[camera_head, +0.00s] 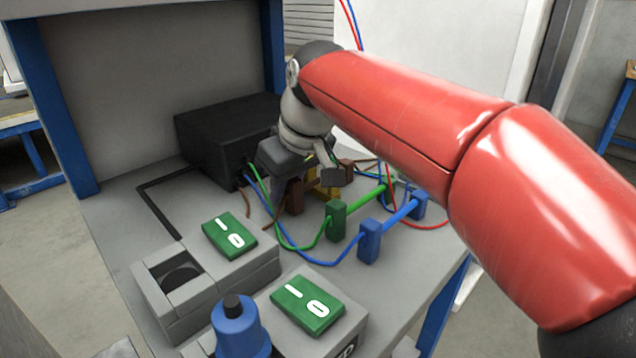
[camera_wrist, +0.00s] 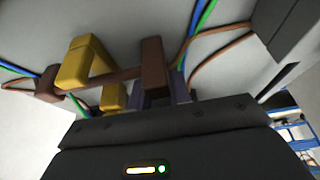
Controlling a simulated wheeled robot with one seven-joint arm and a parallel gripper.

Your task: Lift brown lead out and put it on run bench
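The brown lead has an upright brown block (camera_head: 295,196) beside my gripper and a second one behind. In the wrist view, the near brown block (camera_wrist: 153,66) stands close in front of my gripper, and a brown bar joins it to the other brown block (camera_wrist: 49,83). My gripper (camera_head: 308,183) is low over the bench, pointing down, with its fingers apart around the block area. The fingers are partly hidden, and no firm grip on the block shows. The run bench cannot be told for certain; the grey bench (camera_head: 115,225) holds the leads.
A yellow piece (camera_wrist: 84,64) stands close beside the brown lead. Green (camera_head: 336,220) and blue (camera_head: 370,241) leads lie to the right. A black box (camera_head: 225,132) with cables stands behind left. Switch boxes with green switches (camera_head: 230,236) are in front.

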